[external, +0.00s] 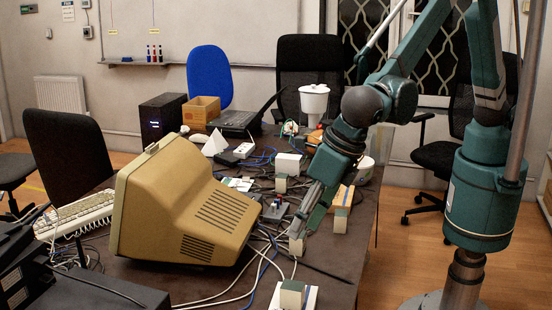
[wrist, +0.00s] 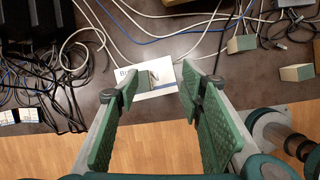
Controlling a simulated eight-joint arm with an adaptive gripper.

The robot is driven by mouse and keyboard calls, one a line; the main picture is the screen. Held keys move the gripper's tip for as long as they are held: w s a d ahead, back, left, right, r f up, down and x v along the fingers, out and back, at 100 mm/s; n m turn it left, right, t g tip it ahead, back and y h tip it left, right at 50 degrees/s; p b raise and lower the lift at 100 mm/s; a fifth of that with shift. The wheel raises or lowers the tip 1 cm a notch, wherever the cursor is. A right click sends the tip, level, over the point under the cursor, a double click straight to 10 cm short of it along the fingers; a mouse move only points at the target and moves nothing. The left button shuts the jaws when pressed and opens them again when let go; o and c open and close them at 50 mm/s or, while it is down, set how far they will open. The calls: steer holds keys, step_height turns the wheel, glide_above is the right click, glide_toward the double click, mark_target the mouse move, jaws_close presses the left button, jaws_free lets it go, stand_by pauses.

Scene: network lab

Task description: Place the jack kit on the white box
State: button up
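My gripper (wrist: 152,90) is open, its two green-padded fingers wide apart with nothing clamped between them. In the external view my gripper (external: 299,232) reaches down over the table, right of the beige monitor. In the wrist view a flat white box (wrist: 155,84) with dark print lies beyond and between the fingertips, near the table edge. A small greyish item lies on it; I cannot tell whether it is the jack kit. Small beige blocks with green faces stand to the right, one (wrist: 241,44) farther in and another (wrist: 297,73) nearer the edge.
The beige monitor (external: 185,205) stands left of my gripper. Loose white, blue and black cables cross the table. A block (external: 292,293) stands with white material around its base at the near end.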

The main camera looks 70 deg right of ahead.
steer(key=w+d+r+m, duration=0.4)
steer(key=d+r, duration=0.2)
steer(key=d, duration=0.5)
steer(key=w+d+r+m, duration=0.4)
steer(key=d+r, duration=0.1)
steer(key=d, duration=0.6)
steer(key=d+r+m, duration=0.3)
steer(key=d+m, duration=0.1)
steer(key=d, duration=0.7)
steer(key=d+r+m, duration=0.3)
steer(key=d+r, duration=0.1)
steer(key=d, duration=0.7)
steer(key=s+d+r+m+t, duration=0.1)
steer(key=s+d+m, duration=0.35)
steer(key=d, duration=0.55)
steer(key=s+d+m, duration=0.3)
steer(key=d+m, duration=0.2)
steer(key=d, duration=0.5)
steer(key=s+d+f+m+t, duration=0.1)
steer(key=s+d+f+m, duration=0.3)
steer(key=s+d+m, duration=0.5)
steer(key=s+d, duration=0.3)
steer(key=d, duration=0.1)
steer(key=shift+d+t, duration=0.25)
steer(key=shift+t, duration=0.15)
